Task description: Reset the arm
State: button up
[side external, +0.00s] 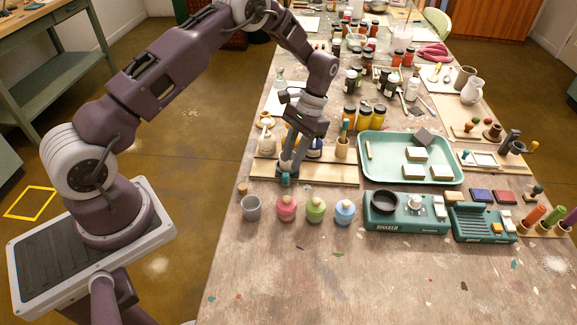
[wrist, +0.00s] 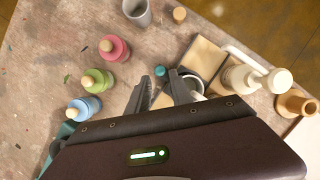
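My gripper (side external: 290,168) is low over the wooden board (side external: 333,172) at the near left of the table in the side view. In the wrist view its two dark fingers (wrist: 160,82) stand apart, so it looks open. A small teal knob (wrist: 160,70) shows near the gap between the fingertips, and a teal piece (side external: 285,179) shows at the fingertips in the side view. I cannot tell whether the fingers touch it. I see nothing clearly gripped. The arm reaches across from its base at the left.
A grey cup (side external: 251,208) and pink (side external: 287,208), green (side external: 316,209) and blue (side external: 345,212) bottles stand in front of the board. A green tray (side external: 389,175) with pale blocks and the shaker (side external: 407,212) are to the right. The table's front is mostly clear.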

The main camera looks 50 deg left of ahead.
jog(key=shift+v, duration=1.55)
jog(key=shift+r, duration=0.1)
jog(key=s+d+r+t, duration=0.2)
jog(key=s+r, duration=0.2)
jog(key=r, duration=0.7)
jog(key=s+d+r+t, duration=0.2)
jog(key=s+r+t, duration=0.15)
jog(key=r, duration=0.75)
jog(key=s+d+r+t, duration=0.1)
jog(key=s+r+t, duration=0.1)
jog(key=s, duration=0.8)
jog(key=s+d+r+t, duration=0.1)
jog(key=s+r+t, duration=0.1)
jog(key=s, duration=0.8)
jog(key=shift+d, duration=0.4)
